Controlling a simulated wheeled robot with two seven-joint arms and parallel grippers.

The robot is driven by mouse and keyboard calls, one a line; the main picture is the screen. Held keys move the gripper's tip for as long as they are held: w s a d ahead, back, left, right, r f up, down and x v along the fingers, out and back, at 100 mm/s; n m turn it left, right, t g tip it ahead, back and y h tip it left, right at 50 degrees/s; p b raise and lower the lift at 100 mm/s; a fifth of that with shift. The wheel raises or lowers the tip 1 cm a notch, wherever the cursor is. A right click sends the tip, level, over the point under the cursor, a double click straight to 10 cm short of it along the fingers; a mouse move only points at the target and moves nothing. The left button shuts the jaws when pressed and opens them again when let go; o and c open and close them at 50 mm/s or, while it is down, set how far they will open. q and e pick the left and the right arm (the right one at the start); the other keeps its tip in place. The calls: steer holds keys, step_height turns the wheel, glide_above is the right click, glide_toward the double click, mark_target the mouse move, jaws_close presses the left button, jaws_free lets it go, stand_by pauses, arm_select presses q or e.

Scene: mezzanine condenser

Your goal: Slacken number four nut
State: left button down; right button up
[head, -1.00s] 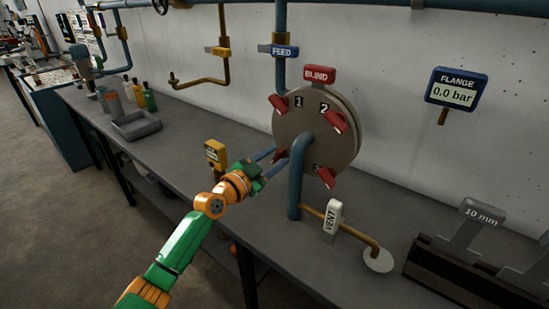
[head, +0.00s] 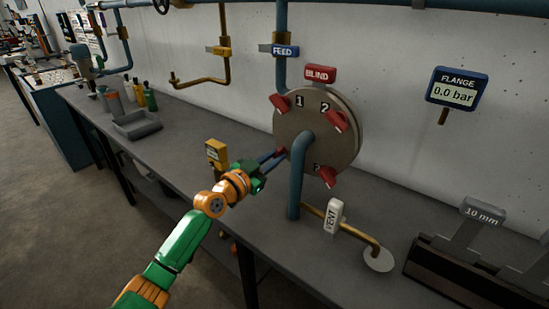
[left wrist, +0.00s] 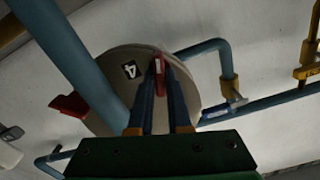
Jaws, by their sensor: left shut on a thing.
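The round grey-brown flange (head: 316,115) hangs at the wall with red winged nuts by its rim. In the head view, the number four nut (head: 282,151) shows at the flange's lower left, partly hidden by my gripper. My left gripper (head: 277,157) comes from the front left and is shut on this nut. In the left wrist view, the red nut (left wrist: 158,66) sits between the two blue fingers (left wrist: 158,90), beside the "4" label (left wrist: 130,70). Another red nut (left wrist: 70,105) shows to the left. My right gripper is not in view.
A blue pipe (head: 296,180) rises close in front of the flange, just right of my gripper. A yellow block (head: 215,153), the white VENT tag (head: 333,215) and a 10 mm holder (head: 470,265) stand on the bench. The FLANGE display (head: 456,89) reads 0.0 bar.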

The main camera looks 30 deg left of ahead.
arm_select(q)
steer(key=n, duration=0.6)
steer(key=shift+a+r, duration=0.1)
steer(key=shift+a, duration=0.05)
steer(key=n+p, duration=0.1)
steer(key=n, duration=0.5)
steer(key=shift+a, duration=0.1)
steer(key=shift+n, duration=0.3)
steer(key=c, duration=0.9)
jaws_free()
steer(key=shift+o, duration=0.2)
steer(key=s, duration=0.7)
steer(key=shift+a, duration=0.25)
